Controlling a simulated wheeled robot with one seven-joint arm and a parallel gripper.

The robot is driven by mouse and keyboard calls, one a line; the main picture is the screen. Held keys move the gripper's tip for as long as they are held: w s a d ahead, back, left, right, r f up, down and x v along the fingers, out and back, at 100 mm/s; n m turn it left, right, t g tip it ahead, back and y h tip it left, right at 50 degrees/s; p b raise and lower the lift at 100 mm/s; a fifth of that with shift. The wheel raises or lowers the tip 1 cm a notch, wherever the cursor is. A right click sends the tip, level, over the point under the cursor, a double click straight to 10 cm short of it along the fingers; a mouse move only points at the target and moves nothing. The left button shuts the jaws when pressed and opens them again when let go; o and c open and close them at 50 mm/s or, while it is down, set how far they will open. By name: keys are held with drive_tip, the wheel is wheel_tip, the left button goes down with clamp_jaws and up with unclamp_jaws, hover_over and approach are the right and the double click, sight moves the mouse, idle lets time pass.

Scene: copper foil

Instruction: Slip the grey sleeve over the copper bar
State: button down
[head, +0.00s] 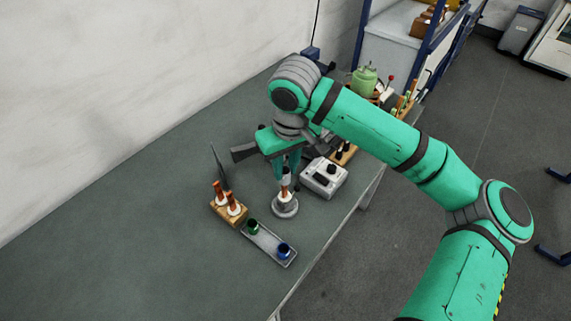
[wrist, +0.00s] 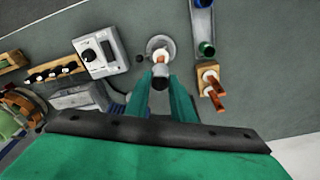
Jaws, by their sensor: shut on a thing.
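The copper bar (head: 285,188) stands upright in a round grey base (head: 285,209) on the bench. It also shows in the wrist view (wrist: 159,61), beyond my fingertips. My gripper (head: 286,172) points down above the base and is shut on the small dark grey sleeve (wrist: 160,82), which sits between its two green fingers. The sleeve is in line with the bar, at or just above its top. I cannot tell whether the bar's tip is inside it. The fingers partly hide the sleeve in the head view.
A grey tray (head: 262,239) holds a green sleeve (head: 253,226) and a blue sleeve (head: 284,250). A wooden block (head: 229,214) with two copper bars stands left of the base. A white control box (head: 324,178) stands close on the right. The bench's left part is clear.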

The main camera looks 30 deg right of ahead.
drive_tip(key=shift+f, duration=0.8)
drive_tip(key=c, duration=1.1)
unclamp_jaws()
drive_tip(key=shift+r, duration=1.05)
drive_tip(key=shift+r, duration=3.5)
drive_tip(key=shift+s, duration=0.1)
